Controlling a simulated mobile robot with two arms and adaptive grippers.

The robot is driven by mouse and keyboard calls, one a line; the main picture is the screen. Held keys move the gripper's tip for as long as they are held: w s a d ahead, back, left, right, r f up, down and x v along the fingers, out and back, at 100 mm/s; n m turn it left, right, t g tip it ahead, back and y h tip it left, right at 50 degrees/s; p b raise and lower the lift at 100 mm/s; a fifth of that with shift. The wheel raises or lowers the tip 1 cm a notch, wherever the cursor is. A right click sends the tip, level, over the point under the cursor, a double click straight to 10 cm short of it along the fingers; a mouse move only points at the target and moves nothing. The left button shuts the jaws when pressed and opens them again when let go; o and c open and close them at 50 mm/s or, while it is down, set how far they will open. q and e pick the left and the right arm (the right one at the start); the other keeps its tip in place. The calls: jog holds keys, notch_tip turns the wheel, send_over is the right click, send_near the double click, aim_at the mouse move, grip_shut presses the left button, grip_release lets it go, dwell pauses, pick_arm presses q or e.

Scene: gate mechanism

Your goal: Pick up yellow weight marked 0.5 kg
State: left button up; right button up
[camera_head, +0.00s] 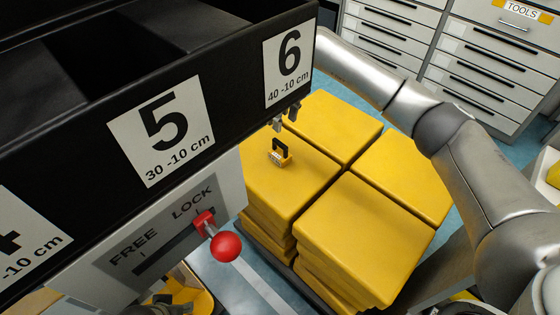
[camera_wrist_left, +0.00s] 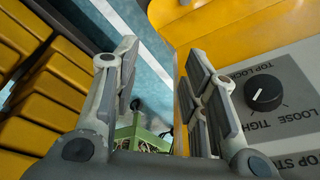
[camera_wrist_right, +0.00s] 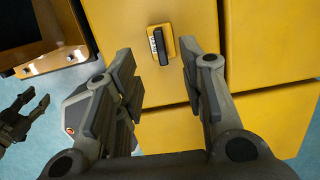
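A small yellow weight (camera_head: 278,157) with a black handle sits on the near left yellow stack in the head view. Its marking is too small to read. It also shows in the right wrist view (camera_wrist_right: 161,45), just beyond and between the fingertips. My right gripper (camera_head: 286,117) is mostly hidden behind the black shelf; only its fingertips show, close above the weight. In the right wrist view its fingers (camera_wrist_right: 158,68) are apart with nothing between them. My left gripper (camera_wrist_left: 163,62) is open and empty beside a grey panel with a black knob (camera_wrist_left: 265,92).
Large yellow blocks (camera_head: 365,238) stand in several stacks. The black shelf (camera_head: 225,75) with numbered labels overhangs at the left. A red-ball lever (camera_head: 226,247) sticks out below it, by the lock plate. Drawer cabinets (camera_head: 490,60) stand behind. A green crate (camera_wrist_left: 142,133) is low down.

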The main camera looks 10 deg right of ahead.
send_over(280, 143)
jog(key=f, duration=0.5)
jog(key=shift+w+f+b, duration=0.2)
jog(key=shift+f+b, duration=0.05)
jog(key=shift+b, duration=0.05)
jog(key=f, duration=0.4)
jog(key=shift+s+f+b, duration=0.2)
jog(key=shift+s+b, duration=0.05)
jog(key=shift+b, duration=0.15)
jog(key=shift+w+f, duration=0.1)
jog(key=shift+f, duration=0.4)
pick_arm(q)
jog(key=v, duration=0.6)
jog(key=shift+w+r, duration=0.15)
jog(key=shift+w, duration=0.15)
pick_arm(e)
grip_shut()
pick_arm(q)
jog(key=shift+a, duration=0.1)
pick_arm(e)
jog(key=shift+r, duration=0.1)
